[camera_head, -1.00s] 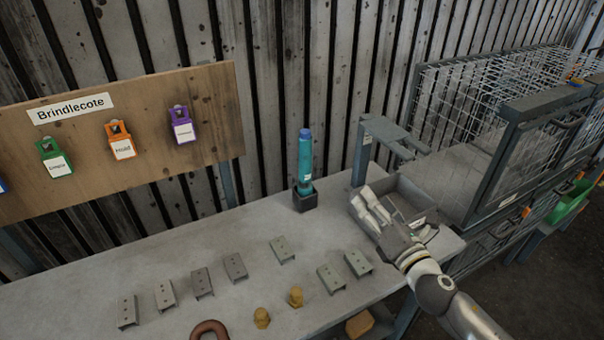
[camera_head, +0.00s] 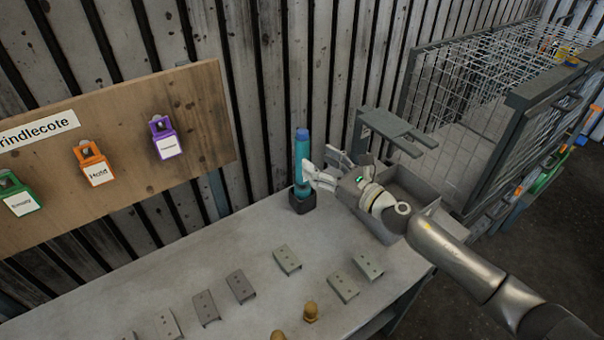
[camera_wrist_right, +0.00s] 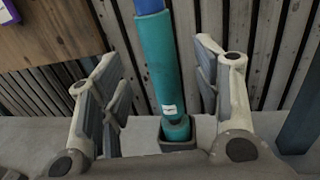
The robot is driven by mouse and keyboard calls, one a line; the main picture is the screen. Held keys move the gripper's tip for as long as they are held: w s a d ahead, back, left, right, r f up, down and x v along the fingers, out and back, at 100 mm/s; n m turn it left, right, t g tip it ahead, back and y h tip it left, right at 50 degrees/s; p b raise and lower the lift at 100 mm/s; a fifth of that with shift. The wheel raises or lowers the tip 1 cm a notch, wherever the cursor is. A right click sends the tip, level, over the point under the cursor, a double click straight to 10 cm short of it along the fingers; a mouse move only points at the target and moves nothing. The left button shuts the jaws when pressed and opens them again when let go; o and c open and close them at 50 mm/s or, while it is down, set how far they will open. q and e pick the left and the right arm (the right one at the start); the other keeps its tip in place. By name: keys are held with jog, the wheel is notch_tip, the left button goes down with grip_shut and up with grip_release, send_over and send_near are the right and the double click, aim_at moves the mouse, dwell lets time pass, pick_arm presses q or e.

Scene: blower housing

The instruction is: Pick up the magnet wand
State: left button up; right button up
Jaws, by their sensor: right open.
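The magnet wand (camera_head: 301,158) is a teal cylinder with a blue top. It stands upright in a small dark square holder (camera_head: 302,203) at the back of the grey bench. My right gripper (camera_head: 320,166) is open beside the wand, coming from the right. In the right wrist view the wand (camera_wrist_right: 158,65) stands between the two spread fingers of my right gripper (camera_wrist_right: 158,95), with gaps on both sides. The holder (camera_wrist_right: 178,146) shows below it. My left gripper is out of view.
A grey tray (camera_head: 426,205) and a metal bracket stand (camera_head: 392,128) are behind and right of my right arm. Several grey brackets (camera_head: 287,259) and brass pieces (camera_head: 310,312) lie on the bench (camera_head: 225,250). A board with coloured tags (camera_head: 120,150) hangs behind. A wire cage (camera_head: 480,90) stands right.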

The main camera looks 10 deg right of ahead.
aim_at(308, 156)
jog(key=shift+w+a, duration=0.35)
jog(key=shift+w, duration=0.1)
jog(key=shift+w+a, duration=0.1)
jog(key=shift+w, duration=0.1)
jog(key=p+x, duration=0.1)
jog(key=x, duration=0.3)
jog(key=shift+f, duration=0.2)
jog(key=shift+w+a+f+p, duration=0.1)
jog(key=shift+w+a+p, duration=0.2)
jog(key=shift+w, duration=0.25)
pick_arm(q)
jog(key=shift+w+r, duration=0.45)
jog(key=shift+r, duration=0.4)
pick_arm(e)
grip_shut()
